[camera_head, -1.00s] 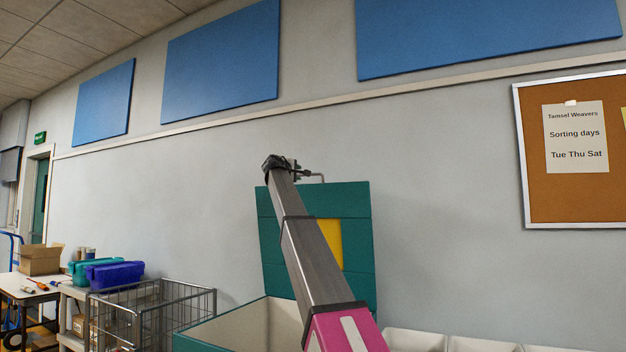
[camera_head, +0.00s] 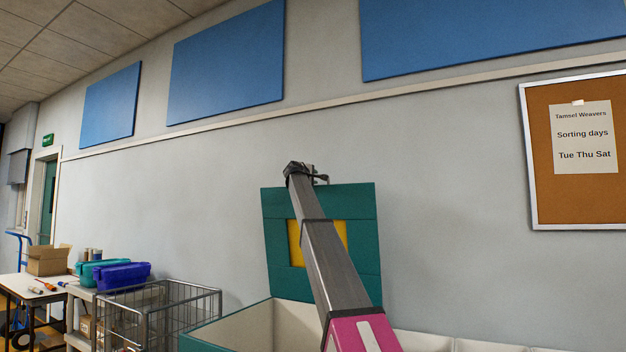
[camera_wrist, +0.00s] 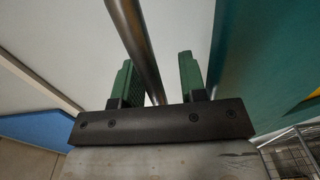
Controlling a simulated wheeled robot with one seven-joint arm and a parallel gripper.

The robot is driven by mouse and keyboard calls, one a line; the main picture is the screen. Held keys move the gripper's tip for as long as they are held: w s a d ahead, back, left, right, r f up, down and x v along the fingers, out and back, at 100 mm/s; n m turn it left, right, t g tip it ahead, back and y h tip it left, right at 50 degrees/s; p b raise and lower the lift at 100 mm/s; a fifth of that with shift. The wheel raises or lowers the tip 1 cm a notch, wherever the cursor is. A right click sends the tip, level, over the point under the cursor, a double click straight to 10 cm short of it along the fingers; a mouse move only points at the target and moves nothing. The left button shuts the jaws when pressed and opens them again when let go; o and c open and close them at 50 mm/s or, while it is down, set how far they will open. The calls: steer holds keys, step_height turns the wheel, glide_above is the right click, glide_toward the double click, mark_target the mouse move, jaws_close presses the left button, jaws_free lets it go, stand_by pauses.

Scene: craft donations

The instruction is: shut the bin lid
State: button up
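The teal bin lid (camera_head: 278,222) stands open and upright against the wall, with a yellow panel (camera_head: 294,241) in its middle. The bin (camera_head: 208,335) below is open, with a pale inside; its lower part is out of frame. My gripper (camera_head: 321,178) is at the lid's top edge, seen past my arm. In the wrist view, its green fingers (camera_wrist: 157,78) are apart. A round metal bar (camera_wrist: 140,45), apparently the lid's handle, runs between them in the picture, with gaps on both sides. I cannot tell its depth. The lid's teal face (camera_wrist: 265,60) is at right.
A wire cage trolley (camera_head: 165,312) stands left of the bin. Blue (camera_head: 122,275) and teal tubs (camera_head: 88,270) sit behind it, near a table with a cardboard box (camera_head: 48,261). The wall is close behind the lid.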

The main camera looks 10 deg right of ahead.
steer(key=shift+c, duration=0.4)
jaws_close()
steer(key=s+a+f+t+h, duration=0.1)
steer(key=s+a+f+t, duration=0.1)
steer(key=s+a+f, duration=0.65)
steer(key=s+a+f+t+h, duration=0.1)
steer(key=s+a+f, duration=0.45)
steer(key=s, duration=0.65)
steer(key=s+a+f+t+h, duration=0.1)
steer(key=s+a+f+t, duration=0.1)
steer(key=s+a+f, duration=0.85)
steer(key=s+f, duration=0.2)
steer(key=f, duration=0.7)
steer(key=s+a+f+h, duration=0.1)
steer(key=s+a+f, duration=0.2)
steer(key=f, duration=0.9)
steer(key=s+a+f+t, duration=0.1)
steer(key=s+a+f, duration=0.2)
steer(key=f, duration=0.9)
steer(key=shift+s+a+f, duration=0.2)
steer(key=shift+s, duration=1.6)
